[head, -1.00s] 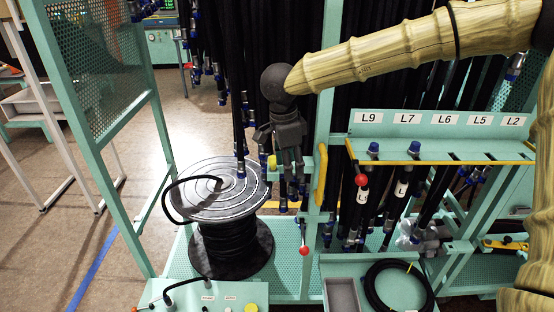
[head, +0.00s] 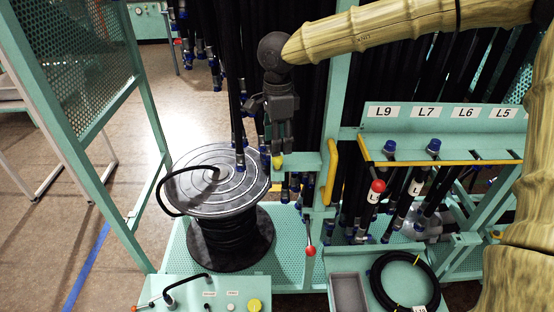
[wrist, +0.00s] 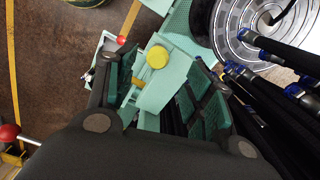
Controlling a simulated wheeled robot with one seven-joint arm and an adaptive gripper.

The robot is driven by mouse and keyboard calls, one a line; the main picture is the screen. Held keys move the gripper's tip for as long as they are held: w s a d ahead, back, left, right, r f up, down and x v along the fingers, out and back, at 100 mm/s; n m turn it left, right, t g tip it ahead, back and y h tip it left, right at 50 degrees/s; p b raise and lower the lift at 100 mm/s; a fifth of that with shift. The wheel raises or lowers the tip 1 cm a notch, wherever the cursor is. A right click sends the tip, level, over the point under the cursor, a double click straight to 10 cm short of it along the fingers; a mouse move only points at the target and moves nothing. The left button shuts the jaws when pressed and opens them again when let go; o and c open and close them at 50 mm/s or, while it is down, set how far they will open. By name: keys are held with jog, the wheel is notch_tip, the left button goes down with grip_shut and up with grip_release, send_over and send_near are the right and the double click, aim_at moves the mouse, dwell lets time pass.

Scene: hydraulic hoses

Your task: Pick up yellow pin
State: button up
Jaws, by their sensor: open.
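The yellow pin (head: 277,161) sits on a teal bracket (head: 301,163) that sticks out from the rack post. In the wrist view, its round yellow head (wrist: 157,58) shows between my two fingers, over the teal bracket. My gripper (head: 278,146) points down, with its fingertips just above or beside the pin in the head view. In the wrist view, my gripper (wrist: 162,78) is open, with a finger on each side of the pin's head and gaps between. The pin's lower part is hidden.
A hose reel (head: 217,188) stands left of the bracket. Black hoses (head: 236,95) with blue ends hang close behind and left of my gripper. A yellow handle (head: 330,172) and a red-knobbed lever (head: 310,250) are to the right. A control box (head: 200,292) stands in front.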

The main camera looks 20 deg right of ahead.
aim_at(277, 161)
jog(key=shift+f, duration=0.4)
jog(key=f+p, duration=0.1)
jog(key=f, duration=0.1)
jog(key=f+p, duration=0.1)
jog(key=shift+s+f+p, duration=0.25)
jog(key=shift+f+p, duration=0.1)
jog(key=shift+w+f, duration=0.1)
jog(key=shift+f, duration=0.5)
jog(key=shift+c, duration=0.4)
jog(key=c, duration=1)
